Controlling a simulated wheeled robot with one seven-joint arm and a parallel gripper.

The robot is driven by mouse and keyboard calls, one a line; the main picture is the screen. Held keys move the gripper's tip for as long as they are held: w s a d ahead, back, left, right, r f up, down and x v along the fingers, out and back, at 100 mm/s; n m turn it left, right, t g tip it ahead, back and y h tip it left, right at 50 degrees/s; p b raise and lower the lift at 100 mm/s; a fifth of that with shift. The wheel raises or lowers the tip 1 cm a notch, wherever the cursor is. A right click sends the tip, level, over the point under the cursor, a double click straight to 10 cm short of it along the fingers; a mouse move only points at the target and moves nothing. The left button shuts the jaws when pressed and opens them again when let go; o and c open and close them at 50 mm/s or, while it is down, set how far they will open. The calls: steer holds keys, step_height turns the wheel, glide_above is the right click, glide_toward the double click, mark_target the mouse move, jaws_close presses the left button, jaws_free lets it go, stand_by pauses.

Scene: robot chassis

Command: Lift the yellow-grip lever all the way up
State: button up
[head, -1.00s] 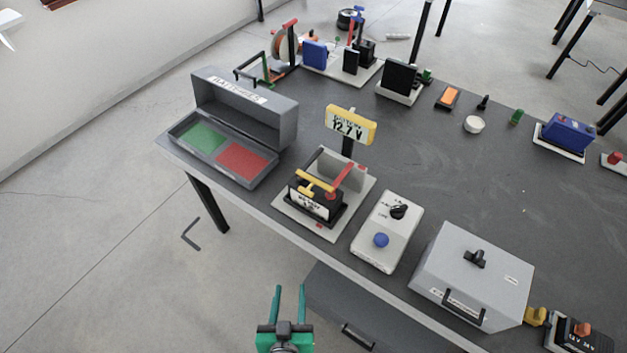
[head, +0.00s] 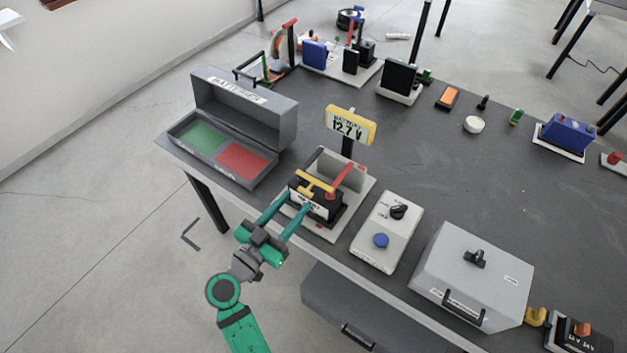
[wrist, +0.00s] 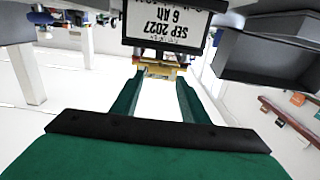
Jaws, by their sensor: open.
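A yellow bar-like grip (head: 316,183) lies across the top of a small black battery (head: 326,208) with a white label, in a grey holder (head: 357,188) near the table's front edge. A red lever-like bar (head: 344,178) slants up beside it. My gripper (head: 294,207) is open in front of the battery, its two green fingers pointing at the labelled face. In the wrist view, my gripper (wrist: 160,78) has its fingers spread, with a yellowish piece (wrist: 161,70) just beyond the tips, below the upside-down label (wrist: 165,27). I cannot tell whether the fingers touch anything.
A yellow meter (head: 350,126) reading 12.7 V stands behind the holder. A grey batteries box (head: 284,130) with green and red pads is to the left. A white box with a knob and blue button (head: 379,241) and a large grey box (head: 467,270) are to the right.

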mark_target(314, 188)
steer(key=x, duration=0.9)
steer(key=shift+w+d, duration=0.25)
steer(key=shift+w, duration=0.05)
jaws_close()
steer(key=shift+d, duration=0.1)
